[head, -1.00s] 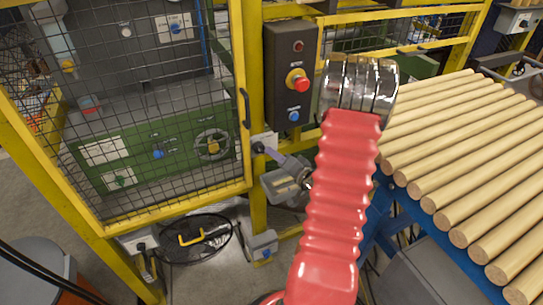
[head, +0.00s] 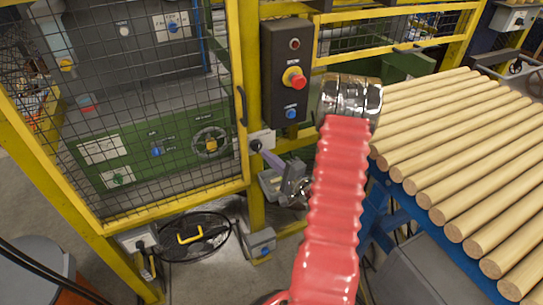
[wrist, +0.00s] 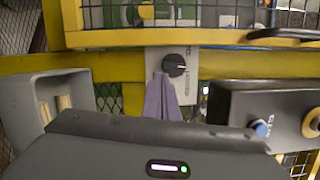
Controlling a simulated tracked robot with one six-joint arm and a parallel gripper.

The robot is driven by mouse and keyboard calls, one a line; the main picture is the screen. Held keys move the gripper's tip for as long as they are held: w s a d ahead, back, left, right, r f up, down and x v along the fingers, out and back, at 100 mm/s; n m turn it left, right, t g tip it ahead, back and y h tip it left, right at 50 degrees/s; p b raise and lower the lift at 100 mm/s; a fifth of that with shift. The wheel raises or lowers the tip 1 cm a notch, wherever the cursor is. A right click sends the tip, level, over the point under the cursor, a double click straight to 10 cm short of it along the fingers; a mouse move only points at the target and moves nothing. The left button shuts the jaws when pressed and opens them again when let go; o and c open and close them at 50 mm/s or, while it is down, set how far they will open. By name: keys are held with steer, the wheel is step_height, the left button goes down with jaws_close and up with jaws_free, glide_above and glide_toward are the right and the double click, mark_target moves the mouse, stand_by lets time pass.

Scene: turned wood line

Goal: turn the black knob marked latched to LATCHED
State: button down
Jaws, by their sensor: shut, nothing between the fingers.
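The black knob (wrist: 174,65) sits on a pale plate (wrist: 186,90) on the yellow guard frame in the wrist view. A light pointer mark on it points roughly right; the plate's lettering is too small to read. In the head view the knob (head: 256,145) is beside the mesh gate's right edge. My gripper (wrist: 162,77) is shut and empty. Its purple fingers point at the knob, with the tips just below and left of it in the wrist view. In the head view the gripper (head: 262,150) reaches close to the knob; I cannot tell whether they touch.
A dark control box (head: 288,75) with a red stop button (head: 298,82) and blue button stands above right of the knob. A grey open box (wrist: 40,98) is at left in the wrist view. A black gate handle (head: 243,105) is near the knob. Wooden rods (head: 450,150) lie at right.

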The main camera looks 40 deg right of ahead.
steer(key=a+m, duration=0.1)
steer(key=w+a+f+m, duration=0.1)
steer(key=m, duration=0.1)
steer(key=shift+t, duration=0.4)
steer(key=shift+s, duration=0.1)
stand_by(0.6)
steer(key=s+d+f, duration=0.1)
steer(key=s+f, duration=0.3)
steer(key=s, duration=0.6)
steer(key=shift+s+f, duration=0.3)
steer(key=shift+s, duration=0.05)
